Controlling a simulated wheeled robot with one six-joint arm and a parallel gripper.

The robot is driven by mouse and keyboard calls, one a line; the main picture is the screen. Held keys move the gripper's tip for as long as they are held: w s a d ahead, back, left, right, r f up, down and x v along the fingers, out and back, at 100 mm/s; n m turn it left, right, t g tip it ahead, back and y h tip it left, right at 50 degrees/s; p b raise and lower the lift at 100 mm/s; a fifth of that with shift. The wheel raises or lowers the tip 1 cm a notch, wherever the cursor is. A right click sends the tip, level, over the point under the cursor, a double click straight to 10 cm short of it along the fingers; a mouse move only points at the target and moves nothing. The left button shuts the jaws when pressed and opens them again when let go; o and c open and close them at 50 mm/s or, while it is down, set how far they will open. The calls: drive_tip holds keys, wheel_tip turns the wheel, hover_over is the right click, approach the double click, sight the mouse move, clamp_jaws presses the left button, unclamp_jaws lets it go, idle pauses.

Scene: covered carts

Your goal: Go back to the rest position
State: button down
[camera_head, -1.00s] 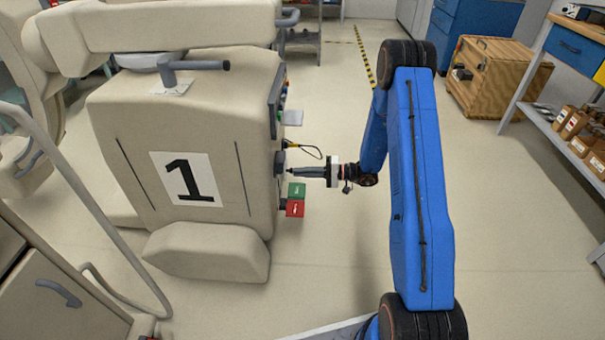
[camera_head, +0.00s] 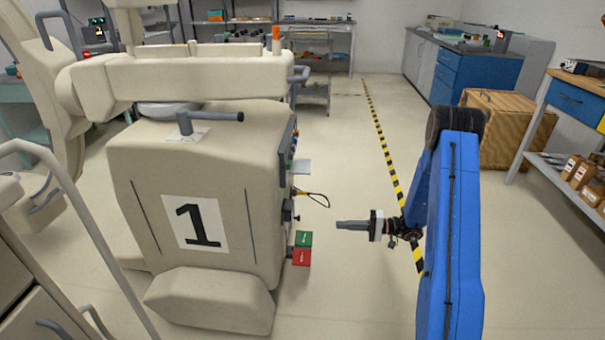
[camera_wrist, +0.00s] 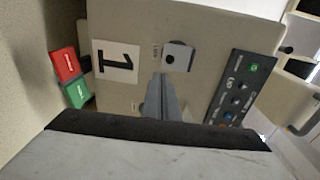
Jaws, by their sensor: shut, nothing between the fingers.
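My gripper (camera_head: 345,225) is at the end of my blue arm, right of the beige covered cart marked 1 (camera_head: 150,190). Its fingers are together with nothing between them, and they point left at the cart's side panel. A clear gap of floor shows between the fingertips and the cart in the head view. In the wrist view the shut fingers (camera_wrist: 160,100) point toward the cart face, just below a dark round knob on a grey plate (camera_wrist: 178,56).
A wooden crate (camera_head: 505,128) and a blue-drawer workbench (camera_head: 572,90) stand at right. Floor with a striped line (camera_head: 385,150) lies open behind.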

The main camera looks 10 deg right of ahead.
drive_tip(key=s+a+r+n+g+h, duration=0.25)
drive_tip(key=s+a+r+g, duration=0.2)
drive_tip(key=s+r, duration=0.45)
drive_tip(key=s+a+r+n+g+h, duration=0.25)
drive_tip(key=s+a+r, duration=0.45)
drive_tip(key=r, duration=0.5)
drive_tip(key=s+d+r+t+h, duration=0.2)
drive_tip(key=s+r+h, duration=0.1)
drive_tip(key=s, duration=0.5)
drive_tip(key=s+d+r+t+h, duration=0.2)
drive_tip(key=s+r+h, duration=0.2)
drive_tip(key=s, duration=0.5)
drive_tip(key=s+d+r+m+t+h, duration=0.1)
drive_tip(key=s+r+h, duration=0.3)
drive_tip(key=s, duration=0.4)
drive_tip(key=shift+s+d+r+t, duration=0.15)
drive_tip(key=shift+d+t, duration=0.35)
drive_tip(key=shift+d, duration=0.25)
